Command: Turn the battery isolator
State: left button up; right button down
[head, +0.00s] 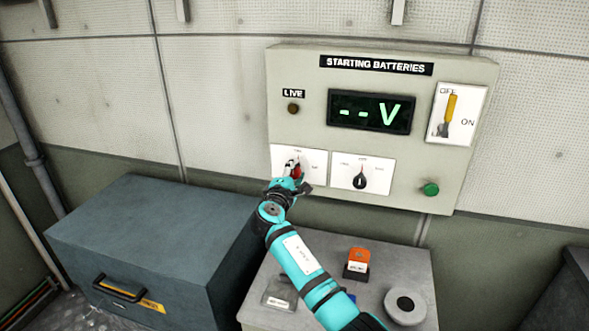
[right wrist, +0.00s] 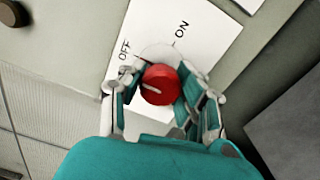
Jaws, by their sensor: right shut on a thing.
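The battery isolator is a red round knob (right wrist: 160,85) on a white plate marked OFF and ON, best seen in the right wrist view. In the head view the knob (head: 297,172) shows partly behind my gripper, at the panel's lower left. My right gripper (head: 293,175) is shut on the knob, with one finger on each side in the right wrist view (right wrist: 160,92). A pale line on the knob's face points toward the OFF side. The starting batteries panel (head: 310,120) has a display reading "-- V". My left gripper is not in view.
A black selector knob (head: 360,181) sits right of the isolator. A yellow-handled lever (head: 450,108) and a green button (head: 431,189) are further right. Below are a grey cabinet (head: 393,262) with small items on top and a blue-grey chest (head: 150,230) at left.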

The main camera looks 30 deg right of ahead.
dwell(0.4)
jog(key=c, duration=0.9)
grip_release()
jog(key=shift+o, duration=0.2)
jog(key=v, duration=1.2)
